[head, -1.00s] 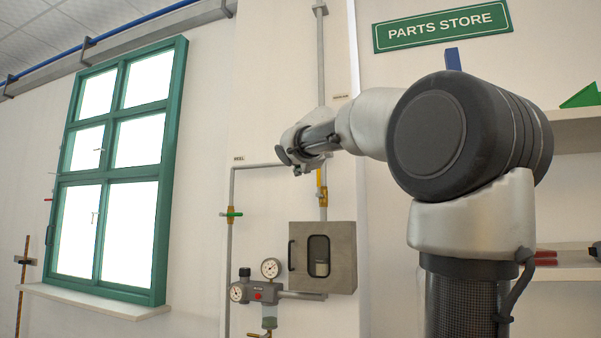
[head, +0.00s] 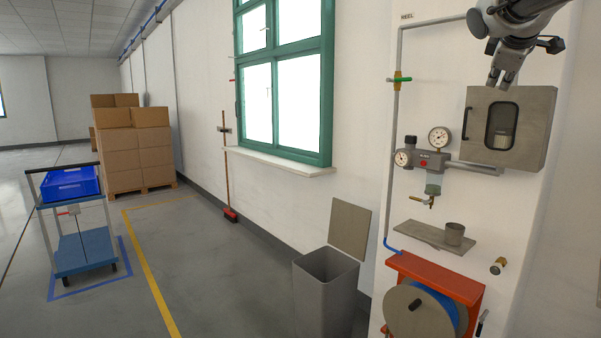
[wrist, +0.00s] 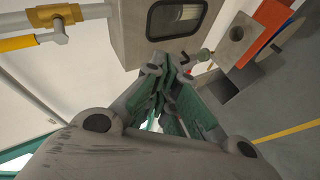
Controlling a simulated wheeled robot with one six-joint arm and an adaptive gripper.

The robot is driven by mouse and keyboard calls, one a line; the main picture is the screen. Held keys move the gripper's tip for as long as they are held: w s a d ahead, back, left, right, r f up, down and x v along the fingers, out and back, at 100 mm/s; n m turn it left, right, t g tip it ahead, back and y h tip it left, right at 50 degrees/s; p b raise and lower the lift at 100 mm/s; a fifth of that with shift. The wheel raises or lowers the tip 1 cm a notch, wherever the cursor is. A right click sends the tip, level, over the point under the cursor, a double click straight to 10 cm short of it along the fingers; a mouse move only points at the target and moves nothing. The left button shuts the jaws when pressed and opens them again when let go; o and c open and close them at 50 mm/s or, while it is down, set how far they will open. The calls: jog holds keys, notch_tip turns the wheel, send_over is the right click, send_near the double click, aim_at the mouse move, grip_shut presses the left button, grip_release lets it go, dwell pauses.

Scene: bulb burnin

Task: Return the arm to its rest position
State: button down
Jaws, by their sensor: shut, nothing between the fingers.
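My gripper (head: 503,77) hangs at the top right of the head view, with its fingers pointing down. It appears in front of the upper part of the grey wall cabinet (head: 540,135), which has a dark-framed window and a handle. In the wrist view the gripper (wrist: 165,68) has its fingers together with nothing between them. The cabinet also shows at the top of the wrist view (wrist: 128,35), beyond the fingertips. Most of my arm is outside the head view.
Gauges and a regulator (head: 432,161) sit left of the cabinet. Below are a shelf (head: 420,236) with a metal cup (head: 454,234) and an orange hose reel stand (head: 440,279). An open grey bin (head: 325,290) stands left. A blue cart (head: 85,250) is farther off; the floor between is clear.

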jog(key=s+a+f+m+g+y, duration=0.1)
jog(key=s+a+f+m+g, duration=0.1)
jog(key=s+f, duration=0.7)
jog(key=s+a+f+m+g+y, duration=0.2)
jog(key=s+a+f+m, duration=0.2)
jog(key=s+f, duration=0.5)
jog(key=s+a+f+m+g+y, duration=0.2)
jog(key=s+a+f, duration=0.4)
jog(key=s+f, duration=0.3)
notch_tip(320, 180, down, 3)
jog(key=shift+s+f+m, duration=0.15)
jog(key=shift+s+m, duration=0.2)
jog(key=shift+m, duration=0.05)
